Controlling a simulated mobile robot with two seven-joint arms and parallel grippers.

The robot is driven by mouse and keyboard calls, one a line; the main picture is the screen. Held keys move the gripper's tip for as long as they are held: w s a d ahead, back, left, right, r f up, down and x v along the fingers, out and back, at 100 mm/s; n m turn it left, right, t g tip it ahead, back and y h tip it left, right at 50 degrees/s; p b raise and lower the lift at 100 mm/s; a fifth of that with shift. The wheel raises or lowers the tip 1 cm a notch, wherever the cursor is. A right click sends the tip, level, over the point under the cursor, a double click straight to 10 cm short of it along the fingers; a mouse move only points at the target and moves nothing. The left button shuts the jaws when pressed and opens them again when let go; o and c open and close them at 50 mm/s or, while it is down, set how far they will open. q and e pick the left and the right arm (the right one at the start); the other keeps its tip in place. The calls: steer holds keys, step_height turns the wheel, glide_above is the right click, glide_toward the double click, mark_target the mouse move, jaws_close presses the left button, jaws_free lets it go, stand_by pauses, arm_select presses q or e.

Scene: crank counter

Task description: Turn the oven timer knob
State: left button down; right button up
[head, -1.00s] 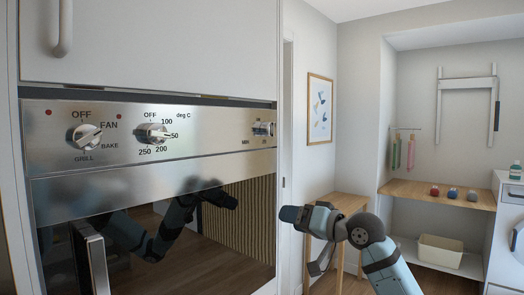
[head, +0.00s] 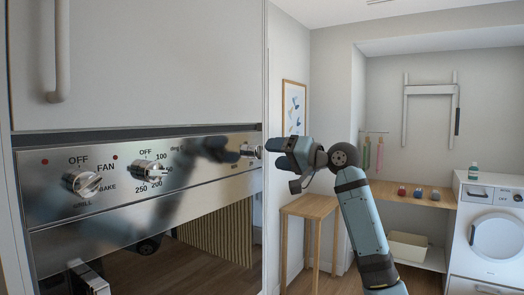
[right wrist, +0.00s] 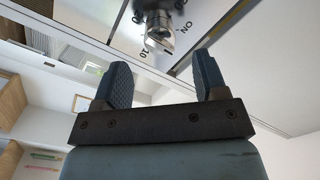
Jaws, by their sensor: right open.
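The oven timer knob (head: 247,151) is the silver knob at the right end of the steel control panel in the head view. It also shows in the right wrist view (right wrist: 159,34), with printed marks around it. My right gripper (head: 271,150) is just right of the knob in the head view. In the right wrist view its two dark fingers (right wrist: 163,78) are apart with nothing between them, and the knob lies beyond the tips. Contact with the knob does not show. My left gripper is not in view.
Two other knobs, the mode knob (head: 82,183) and the temperature knob (head: 147,172), sit further left on the panel. An oven handle (head: 88,278) juts out below.

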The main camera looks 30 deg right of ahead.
mark_target(262, 153)
steer(key=x, duration=0.5)
steer(key=shift+p, duration=0.3)
steer(key=c, duration=0.9)
